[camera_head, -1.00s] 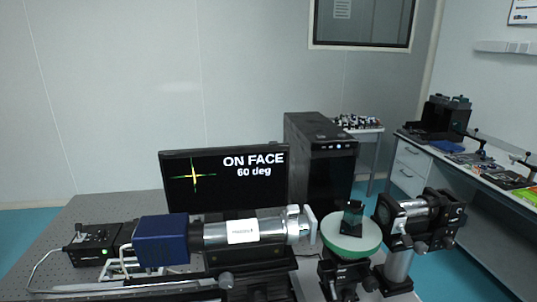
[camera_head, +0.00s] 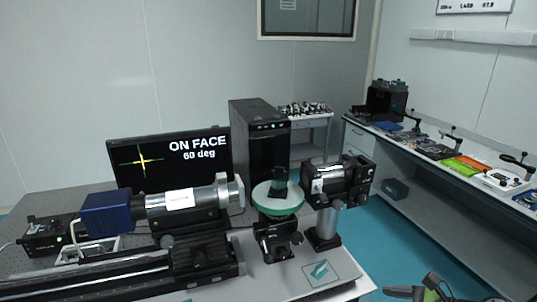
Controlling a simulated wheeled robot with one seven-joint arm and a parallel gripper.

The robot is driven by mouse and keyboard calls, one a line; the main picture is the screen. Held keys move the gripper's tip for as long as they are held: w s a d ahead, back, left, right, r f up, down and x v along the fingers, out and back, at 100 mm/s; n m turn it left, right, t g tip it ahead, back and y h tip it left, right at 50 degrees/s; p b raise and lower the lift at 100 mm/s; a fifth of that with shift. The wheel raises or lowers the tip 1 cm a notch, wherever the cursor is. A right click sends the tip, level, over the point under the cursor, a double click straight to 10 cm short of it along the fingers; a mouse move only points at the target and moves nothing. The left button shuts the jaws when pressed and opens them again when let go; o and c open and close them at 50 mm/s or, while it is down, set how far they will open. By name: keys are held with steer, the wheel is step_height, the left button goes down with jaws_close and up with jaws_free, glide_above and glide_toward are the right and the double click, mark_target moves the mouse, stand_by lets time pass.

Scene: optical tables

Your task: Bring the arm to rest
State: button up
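What looks like my gripper (camera_head: 420,288) shows at the bottom edge of the head view, right of centre, over the teal floor beyond the optical table's front right corner. It is cut off by the frame, and its finger opening cannot be made out. It appears apart from everything on the table. The rest of my arm is mostly out of view.
On the optical table (camera_head: 62,198) stand a blue-ended tube (camera_head: 165,203), a green round stage (camera_head: 277,204) with a dark prism (camera_head: 279,182), and a black-mounted scope (camera_head: 338,184). A monitor (camera_head: 140,173) reads "ON FACE 60 deg".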

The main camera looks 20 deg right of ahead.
steer(key=w+a+r+n+g+h, duration=0.1)
steer(key=a+r+n+g+h, duration=0.15)
steer(key=a+n, duration=0.5)
steer(key=w+a+r+n+g+h, duration=0.1)
steer(key=a+r+n+g, duration=0.25)
steer(key=a+n, duration=0.4)
steer(key=s+a+r+n+t+h, duration=0.2)
steer(key=s+a+r+n, duration=0.4)
steer(key=s+n, duration=0.5)
steer(key=shift+a+n+h, duration=0.35)
steer(key=shift+a+n, duration=0.15)
steer(key=shift+a, duration=0.7)
steer(key=shift+r, duration=0.1)
